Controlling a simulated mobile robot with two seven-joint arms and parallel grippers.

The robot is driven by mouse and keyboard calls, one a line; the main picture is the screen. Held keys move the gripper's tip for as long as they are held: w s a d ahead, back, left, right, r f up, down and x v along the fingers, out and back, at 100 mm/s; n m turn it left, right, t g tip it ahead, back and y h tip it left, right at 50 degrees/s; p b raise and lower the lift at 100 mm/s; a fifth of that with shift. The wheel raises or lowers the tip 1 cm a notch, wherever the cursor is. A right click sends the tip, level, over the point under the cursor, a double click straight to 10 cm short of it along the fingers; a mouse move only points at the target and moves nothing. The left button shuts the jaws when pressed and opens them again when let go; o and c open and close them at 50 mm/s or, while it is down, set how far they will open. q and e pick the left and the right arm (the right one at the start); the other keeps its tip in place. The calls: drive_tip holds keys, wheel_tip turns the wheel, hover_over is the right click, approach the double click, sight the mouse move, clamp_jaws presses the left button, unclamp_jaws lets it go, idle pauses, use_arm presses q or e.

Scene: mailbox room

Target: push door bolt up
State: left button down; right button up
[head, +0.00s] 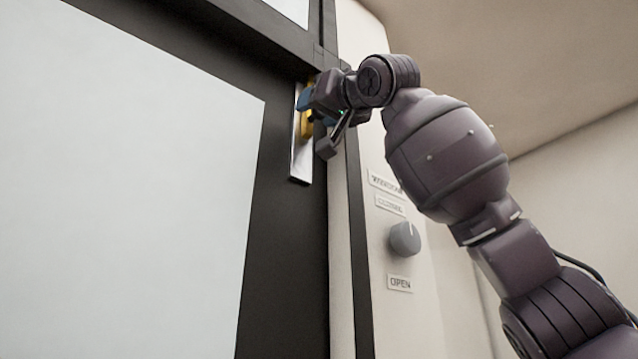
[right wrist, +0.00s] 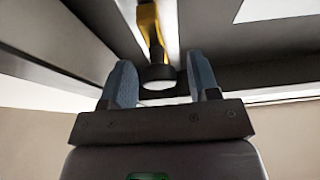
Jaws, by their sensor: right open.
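The door bolt is a silver plate (head: 300,150) with a yellow part (head: 307,122), high on the dark door frame. My right gripper (head: 318,115) is at the bolt and hides part of it in the head view. In the right wrist view, the yellow bolt part (right wrist: 149,22) ends in a dark round knob with a pale face (right wrist: 159,78). The knob lies between the two blue fingers of my right gripper (right wrist: 160,82), which are open with a gap on each side. I cannot tell whether anything touches. My left gripper is out of view.
The door (head: 290,270) has a dark frame around a large pale panel (head: 120,190). On the wall to its right are a grey round knob (head: 405,239) and small labels, one reading OPEN (head: 400,283). The ceiling is close above my right arm.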

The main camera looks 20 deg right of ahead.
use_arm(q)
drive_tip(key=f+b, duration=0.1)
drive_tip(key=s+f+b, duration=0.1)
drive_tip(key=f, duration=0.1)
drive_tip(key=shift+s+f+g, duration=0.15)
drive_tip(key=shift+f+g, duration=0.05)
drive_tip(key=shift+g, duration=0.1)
use_arm(e)
drive_tip(key=v, duration=1)
drive_tip(key=shift+s+d, duration=0.15)
drive_tip(key=shift+s, duration=0.15)
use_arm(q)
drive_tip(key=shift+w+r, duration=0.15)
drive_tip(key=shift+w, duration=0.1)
